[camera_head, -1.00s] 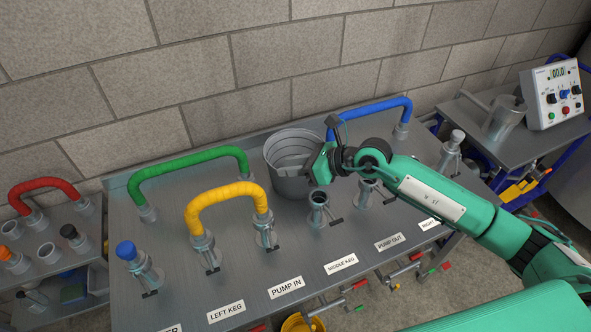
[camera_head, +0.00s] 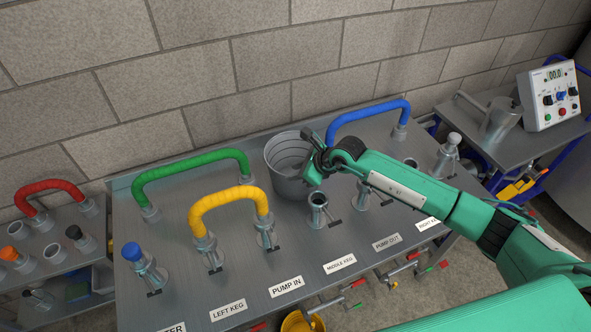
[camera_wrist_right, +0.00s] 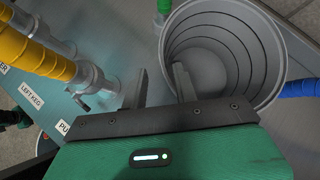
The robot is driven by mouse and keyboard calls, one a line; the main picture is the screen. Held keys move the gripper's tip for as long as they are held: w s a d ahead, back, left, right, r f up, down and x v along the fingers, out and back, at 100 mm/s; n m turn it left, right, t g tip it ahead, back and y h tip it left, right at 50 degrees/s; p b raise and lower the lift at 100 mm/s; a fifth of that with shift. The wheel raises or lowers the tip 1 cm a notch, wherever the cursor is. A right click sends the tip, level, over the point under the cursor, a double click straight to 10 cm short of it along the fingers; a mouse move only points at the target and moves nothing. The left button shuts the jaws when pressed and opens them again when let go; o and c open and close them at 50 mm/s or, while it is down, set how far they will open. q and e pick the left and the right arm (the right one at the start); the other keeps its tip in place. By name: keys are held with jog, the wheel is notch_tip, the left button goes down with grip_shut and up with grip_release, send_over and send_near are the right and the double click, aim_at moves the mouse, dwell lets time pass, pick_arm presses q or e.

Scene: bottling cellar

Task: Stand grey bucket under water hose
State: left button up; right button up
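The grey bucket (camera_head: 283,152) stands upright at the back of the metal bench, between the green hose and the blue hose. It also shows in the right wrist view (camera_wrist_right: 255,95), open side towards the camera. My right gripper (camera_head: 314,160) is at the bucket's right side in the head view. In the right wrist view its fingers (camera_wrist_right: 160,78) are apart, one outside the bucket and one overlapping its rim; I cannot tell whether they touch it. No hose is labelled as the water hose; a partly cut-off label ending "TER" (camera_head: 172,328) is at front left. My left gripper is out of view.
A green hose (camera_head: 190,163), yellow hose (camera_head: 228,196) and blue hose (camera_head: 367,113) arch over the bench. Several valve stubs stand along its front, one with a blue cap (camera_head: 132,252). A brick wall is behind. A cart with a control box (camera_head: 552,95) stands right.

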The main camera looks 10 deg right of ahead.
jog(key=shift+w+r+p+x, duration=0.15)
jog(key=shift+p+x, duration=0.5)
jog(key=shift+x, duration=0.6)
jog(key=shift+w+r+p+x, duration=0.1)
jog(key=shift+p+x, duration=0.5)
jog(key=shift+x, duration=0.65)
grip_shut()
